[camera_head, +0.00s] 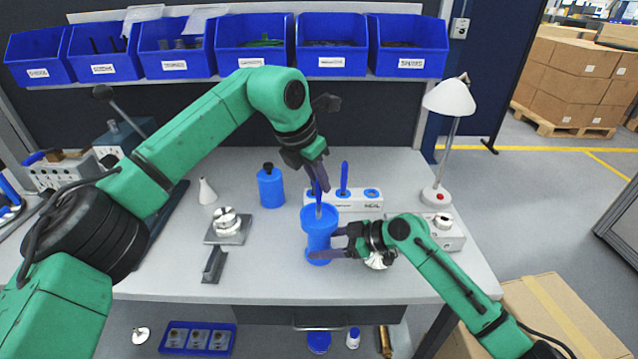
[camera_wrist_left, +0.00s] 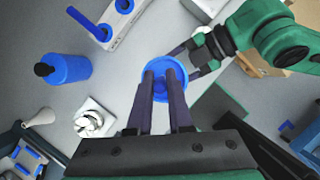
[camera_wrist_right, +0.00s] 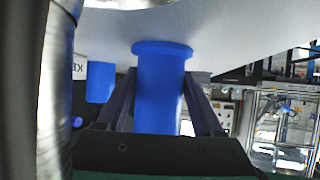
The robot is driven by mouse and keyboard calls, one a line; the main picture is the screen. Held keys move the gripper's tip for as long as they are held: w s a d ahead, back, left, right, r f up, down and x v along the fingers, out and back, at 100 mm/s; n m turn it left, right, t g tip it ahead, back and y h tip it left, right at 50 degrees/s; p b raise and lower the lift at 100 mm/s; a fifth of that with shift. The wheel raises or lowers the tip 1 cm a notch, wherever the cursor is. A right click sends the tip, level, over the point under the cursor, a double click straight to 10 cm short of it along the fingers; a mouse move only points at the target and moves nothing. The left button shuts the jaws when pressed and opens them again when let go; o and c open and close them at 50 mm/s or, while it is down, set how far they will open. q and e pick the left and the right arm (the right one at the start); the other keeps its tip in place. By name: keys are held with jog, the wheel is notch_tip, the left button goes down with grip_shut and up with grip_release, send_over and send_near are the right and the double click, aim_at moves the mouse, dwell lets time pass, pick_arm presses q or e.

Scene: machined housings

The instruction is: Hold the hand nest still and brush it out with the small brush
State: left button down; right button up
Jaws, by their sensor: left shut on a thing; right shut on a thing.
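The hand nest (camera_head: 318,243) is a blue, flanged upright cup standing near the front edge of the bench. My right gripper (camera_head: 333,243) is shut around its body from the right; in the right wrist view the nest (camera_wrist_right: 160,95) sits between the two fingers. My left gripper (camera_head: 320,184) is above the nest, shut on the small brush (camera_head: 318,198), which has a blue handle and points down into the nest's mouth. In the left wrist view the fingers (camera_wrist_left: 165,78) cover the brush and part of the nest's rim (camera_wrist_left: 158,64). The brush tip is hard to make out.
A white holder block (camera_head: 360,203) with an upright blue tool (camera_head: 344,176) stands just behind the nest. A blue bottle (camera_head: 271,187), a white cone bottle (camera_head: 207,191) and a metal part on a plate (camera_head: 228,224) are to the left. A lamp (camera_head: 448,98) stands right.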

pick_arm(q)
notch_tip(320, 180, up, 8)
jog(key=w, duration=0.1)
jog(key=shift+w, duration=0.15)
dwell(0.5)
dwell(0.4)
pick_arm(e)
jog(key=o, duration=1)
jog(key=v, duration=1.2)
jog(key=shift+d, duration=0.1)
jog(key=shift+f, duration=0.1)
